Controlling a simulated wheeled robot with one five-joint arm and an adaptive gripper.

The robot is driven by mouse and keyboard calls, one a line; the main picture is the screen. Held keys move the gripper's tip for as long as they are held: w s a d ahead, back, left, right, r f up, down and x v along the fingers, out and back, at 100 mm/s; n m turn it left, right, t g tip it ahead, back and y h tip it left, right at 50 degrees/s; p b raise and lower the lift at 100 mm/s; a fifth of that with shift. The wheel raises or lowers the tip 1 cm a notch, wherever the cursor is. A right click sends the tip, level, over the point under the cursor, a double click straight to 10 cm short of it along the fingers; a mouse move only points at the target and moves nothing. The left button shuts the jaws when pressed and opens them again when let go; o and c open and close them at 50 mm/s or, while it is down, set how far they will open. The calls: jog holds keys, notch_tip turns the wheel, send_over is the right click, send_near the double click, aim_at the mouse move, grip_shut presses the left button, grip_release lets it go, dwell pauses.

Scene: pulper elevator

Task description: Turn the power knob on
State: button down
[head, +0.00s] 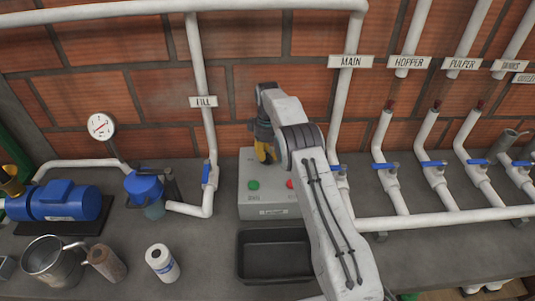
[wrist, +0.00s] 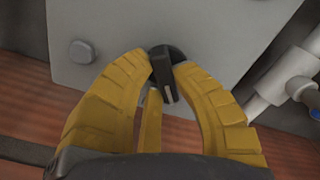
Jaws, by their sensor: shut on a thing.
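The power knob (wrist: 164,76) is black with a light marker line and sits on a grey panel face (wrist: 200,28) in the wrist view. My gripper (wrist: 163,72) has its yellow fingers on either side of the knob, shut on it. The marker line runs nearly up and down in the wrist view, slightly slanted. In the head view my gripper (head: 264,148) is at the upper part of the grey control box (head: 262,205). The knob is hidden there behind my gripper and arm. A green button (head: 253,185) and a red button (head: 290,184) show lower on the box.
A dark empty tray (head: 275,255) lies in front of the box. White pipes with blue valve handles (head: 433,163) stand to the right, and the FILL pipe (head: 203,110) is close on the left. A blue pump (head: 55,202), metal jug (head: 52,260) and rolls (head: 162,263) are further left.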

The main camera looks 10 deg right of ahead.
aim_at(268, 154)
jog(key=m, duration=0.3)
jog(key=shift+s+f+m, duration=0.1)
jog(key=shift+s+m, duration=0.05)
jog(key=shift+m, duration=1.95)
jog(key=shift+s, duration=0.1)
jog(key=c, duration=1)
grip_release()
jog(key=shift+r, duration=3.8)
